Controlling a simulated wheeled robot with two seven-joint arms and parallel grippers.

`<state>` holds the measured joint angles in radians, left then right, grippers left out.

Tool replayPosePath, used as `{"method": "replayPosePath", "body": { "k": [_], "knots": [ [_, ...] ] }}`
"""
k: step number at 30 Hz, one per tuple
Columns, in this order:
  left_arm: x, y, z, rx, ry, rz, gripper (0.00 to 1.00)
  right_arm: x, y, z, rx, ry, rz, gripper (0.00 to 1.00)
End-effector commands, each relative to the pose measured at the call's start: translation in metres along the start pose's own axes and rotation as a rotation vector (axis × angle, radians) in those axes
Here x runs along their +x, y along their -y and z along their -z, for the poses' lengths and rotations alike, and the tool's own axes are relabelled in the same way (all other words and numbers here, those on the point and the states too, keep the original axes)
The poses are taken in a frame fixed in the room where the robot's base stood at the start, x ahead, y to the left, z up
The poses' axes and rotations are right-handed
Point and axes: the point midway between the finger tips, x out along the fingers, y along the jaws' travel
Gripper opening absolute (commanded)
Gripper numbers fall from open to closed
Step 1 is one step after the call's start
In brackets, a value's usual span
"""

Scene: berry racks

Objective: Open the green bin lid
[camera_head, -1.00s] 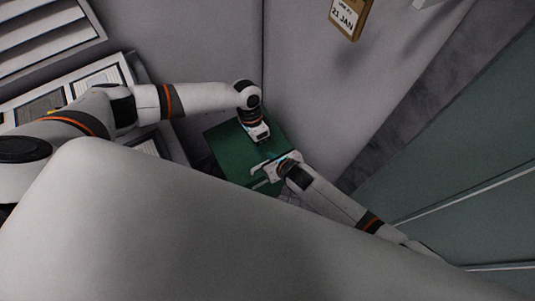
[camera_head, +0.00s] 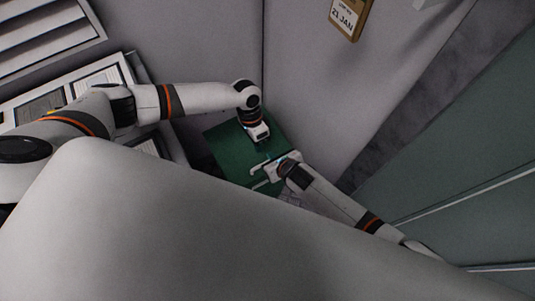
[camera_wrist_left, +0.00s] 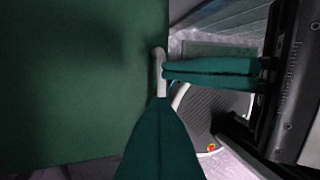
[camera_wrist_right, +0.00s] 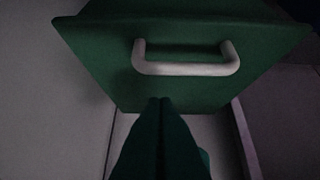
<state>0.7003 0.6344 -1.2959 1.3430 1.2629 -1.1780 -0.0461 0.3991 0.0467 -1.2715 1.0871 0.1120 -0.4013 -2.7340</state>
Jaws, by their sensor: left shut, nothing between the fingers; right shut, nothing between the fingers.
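The green bin (camera_head: 225,150) stands in the corner, and its lid looks closed. Its pale handle (camera_wrist_right: 187,68) is on the front face in the right wrist view. It also shows from above at the lid's edge in the left wrist view (camera_wrist_left: 159,66). My left gripper (camera_head: 262,148) is over the lid, its shut, empty fingers pointing at the handle from above. My right gripper (camera_wrist_left: 168,72) is shut and empty in front of the bin. Its fingertips show below the handle in the right wrist view (camera_wrist_right: 160,102); contact cannot be told.
Walls close in behind the bin. A calendar sign (camera_head: 346,18) hangs on the wall. White panels (camera_head: 80,85) stand at the left, and grey-green panels (camera_head: 450,190) at the right. My own body covers the lower part of the head view.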

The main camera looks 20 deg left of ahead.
Motion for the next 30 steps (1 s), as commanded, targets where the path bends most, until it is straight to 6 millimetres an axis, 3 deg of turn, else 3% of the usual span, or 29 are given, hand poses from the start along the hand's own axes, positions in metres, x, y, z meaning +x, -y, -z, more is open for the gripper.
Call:
{"method": "replayPosePath", "body": {
  "k": [14, 20, 30],
  "knots": [
    [0.0001, -0.0043, 0.0034, -0.008, -0.003, -0.004, 0.0, 0.0002, -0.0001, -0.0003, 0.0, 0.0, 0.0, 0.0],
    [0.0, -0.0044, 0.0033, -0.008, -0.003, -0.005, 0.31, 0.0001, -0.0001, -0.0003, 0.0, 0.0, 0.0, 0.0],
    [-0.0026, -0.0045, 0.003, -0.008, -0.002, -0.005, 0.32, 0.0001, 0.0, -0.0002, 0.0, 0.0, 0.0, 0.0]
  ]
}}
